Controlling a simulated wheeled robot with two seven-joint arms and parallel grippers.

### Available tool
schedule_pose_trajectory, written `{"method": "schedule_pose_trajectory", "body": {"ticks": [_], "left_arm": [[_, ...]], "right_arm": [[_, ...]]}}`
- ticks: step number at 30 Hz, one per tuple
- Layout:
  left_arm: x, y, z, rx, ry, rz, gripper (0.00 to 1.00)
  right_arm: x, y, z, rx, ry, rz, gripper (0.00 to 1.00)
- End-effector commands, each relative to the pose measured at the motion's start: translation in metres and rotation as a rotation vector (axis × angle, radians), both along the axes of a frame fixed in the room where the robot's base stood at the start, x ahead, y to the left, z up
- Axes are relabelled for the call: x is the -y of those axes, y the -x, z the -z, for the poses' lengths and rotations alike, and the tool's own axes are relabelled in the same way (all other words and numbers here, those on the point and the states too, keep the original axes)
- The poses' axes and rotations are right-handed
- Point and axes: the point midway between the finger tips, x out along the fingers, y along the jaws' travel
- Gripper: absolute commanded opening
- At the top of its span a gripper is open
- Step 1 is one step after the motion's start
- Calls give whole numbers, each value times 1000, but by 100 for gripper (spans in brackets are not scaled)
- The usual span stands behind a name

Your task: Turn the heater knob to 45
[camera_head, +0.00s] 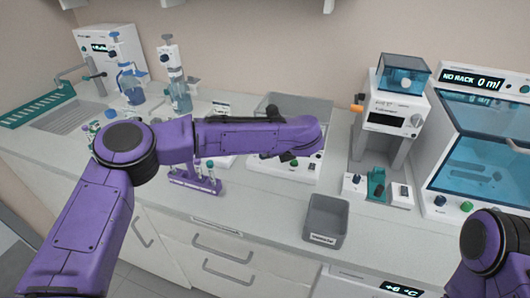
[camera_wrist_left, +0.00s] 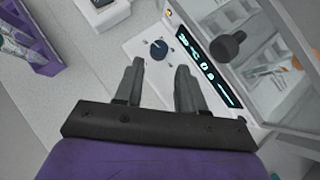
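The heater is a white unit whose front panel (camera_wrist_left: 137,47) shows in the left wrist view. Its round dark blue knob (camera_wrist_left: 158,48) has marks around it. A lit display (camera_wrist_left: 205,68) sits right of the knob; its digits are too small to read surely. My left gripper (camera_wrist_left: 158,66) is open and empty, its two fingers pointing at the panel with the knob just beyond and between the tips; I cannot tell whether they touch. In the head view my purple left arm partly covers the heater (camera_head: 262,168). My right gripper is not in view; only part of my right arm shows.
A purple tube rack (camera_head: 190,182) stands left of the heater. A grey bin (camera_head: 326,222) stands to its right, near the counter's front edge. A clear lid with a black handle (camera_wrist_left: 230,46) rises beside the display. Larger machines (camera_head: 478,140) stand at right.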

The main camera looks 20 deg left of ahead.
Motion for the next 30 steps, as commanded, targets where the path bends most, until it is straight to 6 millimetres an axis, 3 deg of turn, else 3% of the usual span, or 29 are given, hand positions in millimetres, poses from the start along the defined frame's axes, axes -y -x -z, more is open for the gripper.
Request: {"method": "schedule_pose_trajectory", "body": {"ticks": [3,9,20,21,24,30], "left_arm": [[-15,-14,17,-5,1,-4,39],[-31,-32,42,-2,1,-2,39],[-35,-37,50,0,0,0,39],[-35,-37,50,0,0,0,26],[-35,-37,50,0,0,0,0],[-35,-37,50,0,0,6,0]], "right_arm": [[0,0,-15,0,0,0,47],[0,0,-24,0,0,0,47],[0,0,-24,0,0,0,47],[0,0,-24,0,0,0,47],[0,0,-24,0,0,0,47],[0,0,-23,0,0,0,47]]}}
